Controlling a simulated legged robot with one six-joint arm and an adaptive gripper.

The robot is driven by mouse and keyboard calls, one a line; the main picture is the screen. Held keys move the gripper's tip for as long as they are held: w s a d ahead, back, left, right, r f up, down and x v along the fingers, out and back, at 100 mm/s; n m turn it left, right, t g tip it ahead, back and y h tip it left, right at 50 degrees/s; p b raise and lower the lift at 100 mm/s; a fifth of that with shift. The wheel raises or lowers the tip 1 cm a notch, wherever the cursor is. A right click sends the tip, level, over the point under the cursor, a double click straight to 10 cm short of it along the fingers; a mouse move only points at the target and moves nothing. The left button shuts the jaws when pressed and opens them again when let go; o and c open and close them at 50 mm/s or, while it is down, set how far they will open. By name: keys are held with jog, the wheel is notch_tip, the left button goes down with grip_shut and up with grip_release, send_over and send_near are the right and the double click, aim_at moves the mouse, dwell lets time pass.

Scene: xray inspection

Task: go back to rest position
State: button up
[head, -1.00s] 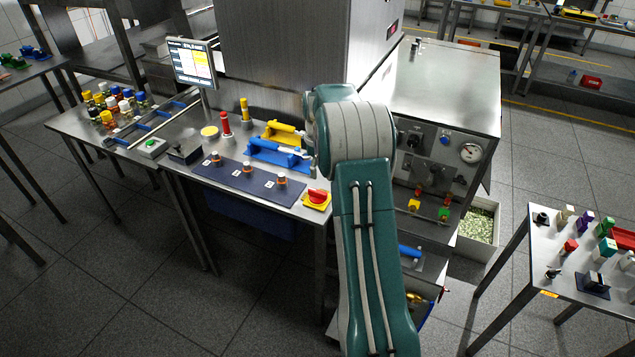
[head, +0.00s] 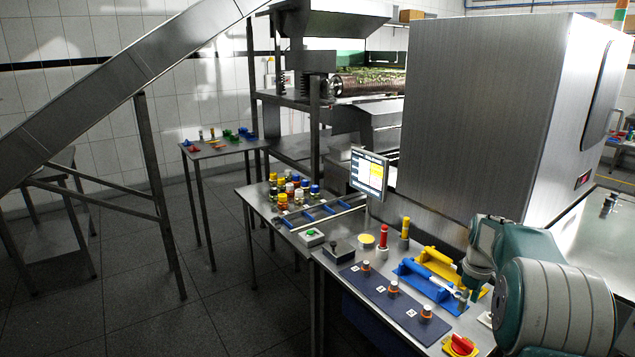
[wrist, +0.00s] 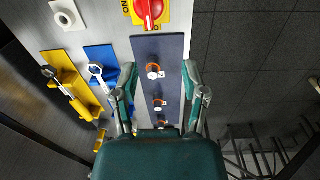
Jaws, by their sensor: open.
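My gripper (wrist: 163,95) is open and empty in the wrist view, its two fingers spread above the dark blue mat. The mat (wrist: 176,45) carries several small orange-ringed pegs, and none is between closed fingers. In the head view my arm (head: 550,300) stands at the lower right, its shoulder and upper link in teal and grey. The gripper itself cannot be made out clearly there. The mat (head: 385,305) lies on the steel table left of the arm.
Blue (head: 425,288) and yellow (head: 450,268) holders, a red knob (head: 461,344) and a screen (head: 369,174) are on the table. Several coloured jars (head: 292,187) stand farther left. The large steel cabinet (head: 480,110) is behind. Open floor lies at the front left.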

jog(key=s+a+r+m+t, duration=0.2)
jog(key=s+a+r+m, duration=0.1)
jog(key=s+a+r, duration=1.1)
jog(key=s+a+f+m+t, duration=0.1)
jog(key=s+a, duration=0.4)
jog(key=s, duration=0.3)
jog(key=s+a+f+m+t, duration=0.1)
jog(key=s+a+t, duration=0.1)
jog(key=s+a, duration=0.3)
jog(key=s, duration=0.3)
jog(key=shift+s+a+f+m, duration=0.2)
jog(key=shift+a+f+m, duration=0.05)
jog(key=shift+a+m, duration=0.15)
